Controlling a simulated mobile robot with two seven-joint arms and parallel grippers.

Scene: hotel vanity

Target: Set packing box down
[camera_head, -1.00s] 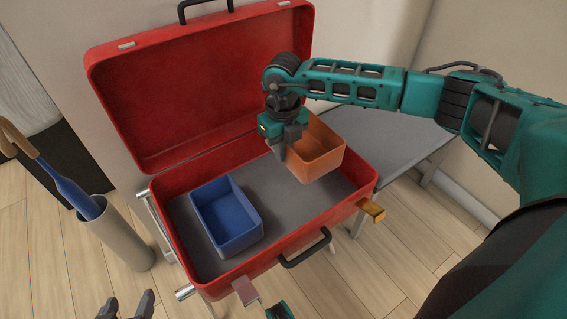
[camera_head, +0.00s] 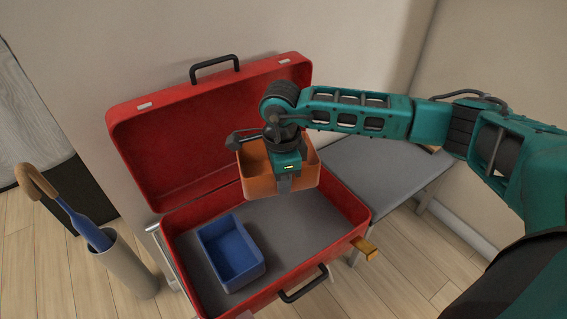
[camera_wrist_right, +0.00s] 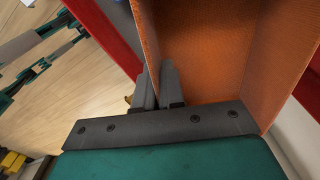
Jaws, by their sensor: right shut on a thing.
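The orange open-topped packing box (camera_head: 256,176) hangs in my right gripper (camera_head: 284,186) above the back of the open red suitcase (camera_head: 187,290). In the right wrist view, the right gripper's fingers (camera_wrist_right: 158,84) are shut on one wall of the orange box (camera_wrist_right: 205,60). The box is roughly level in the head view and seems clear of the suitcase floor. A blue open box (camera_head: 232,252) lies inside the suitcase at the front left. My left gripper is not seen in the head view.
The grey suitcase floor (camera_head: 305,225) is bare right of the blue box. The raised red lid (camera_head: 190,135) stands behind. A grey bench (camera_head: 385,170) is at the right. A bin (camera_head: 125,265) with a blue umbrella (camera_head: 85,230) stands at the left.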

